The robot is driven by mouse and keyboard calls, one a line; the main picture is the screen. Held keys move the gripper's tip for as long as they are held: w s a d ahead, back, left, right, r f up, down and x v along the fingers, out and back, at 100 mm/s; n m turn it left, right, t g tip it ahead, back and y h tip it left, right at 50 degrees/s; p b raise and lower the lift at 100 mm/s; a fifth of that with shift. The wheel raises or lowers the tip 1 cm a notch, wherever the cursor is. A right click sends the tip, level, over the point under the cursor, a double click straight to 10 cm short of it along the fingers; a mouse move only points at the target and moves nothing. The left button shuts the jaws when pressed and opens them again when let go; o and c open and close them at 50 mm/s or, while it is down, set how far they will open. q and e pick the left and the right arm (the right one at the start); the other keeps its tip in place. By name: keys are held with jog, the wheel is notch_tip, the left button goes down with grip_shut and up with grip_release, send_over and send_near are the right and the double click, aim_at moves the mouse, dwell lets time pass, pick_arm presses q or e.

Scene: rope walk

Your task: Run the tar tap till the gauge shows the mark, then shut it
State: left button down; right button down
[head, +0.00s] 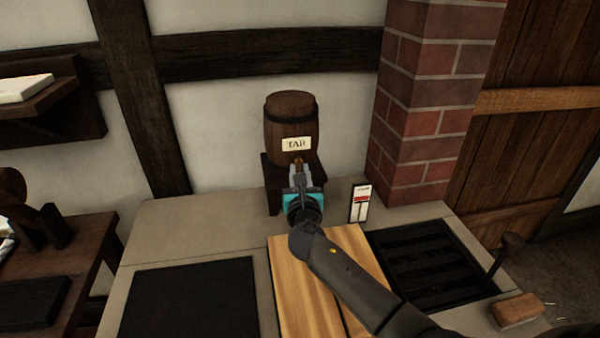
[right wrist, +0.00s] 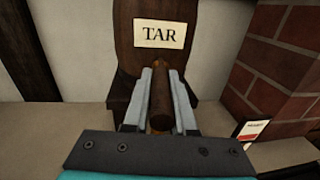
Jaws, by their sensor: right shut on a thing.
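The tar barrel (head: 290,115) is a brown wooden cask with a dark hoop and a label reading TAR (head: 296,144). It sits on a dark stand (head: 272,190) at the back of the counter. My right gripper (head: 299,168) is at the barrel's front, just below the label. In the right wrist view its two fingers are shut on the brown wooden tap (right wrist: 161,115). The gauge (head: 360,202) is a small white card with a red band, upright to the right of the stand; its mark is too small to read. My left gripper is not in view.
A brick pillar (head: 433,100) rises right of the barrel. A dark grate (head: 432,262), a tan block (head: 517,310) and a wooden board (head: 300,295) under my right arm are on the counter. A flat black panel (head: 190,300) lies at left.

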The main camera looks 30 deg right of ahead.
jog(key=m+g+h+b, duration=0.1)
jog(key=m+g+h, duration=0.1)
jog(key=h, duration=0.1)
jog(key=w+a+m+g+h+b, duration=0.1)
jog(key=m+g+h+b, duration=0.1)
jog(key=m+g+h, duration=0.1)
jog(key=m+g+h+b, duration=0.2)
jog(key=shift+w+a+m+g+h, duration=0.2)
jog(key=shift+a+m+g+h, duration=0.1)
jog(key=shift+h, duration=0.1)
jog(key=shift+r, duration=0.1)
jog(key=c, duration=0.8)
grip_release()
jog(key=shift+w, duration=0.1)
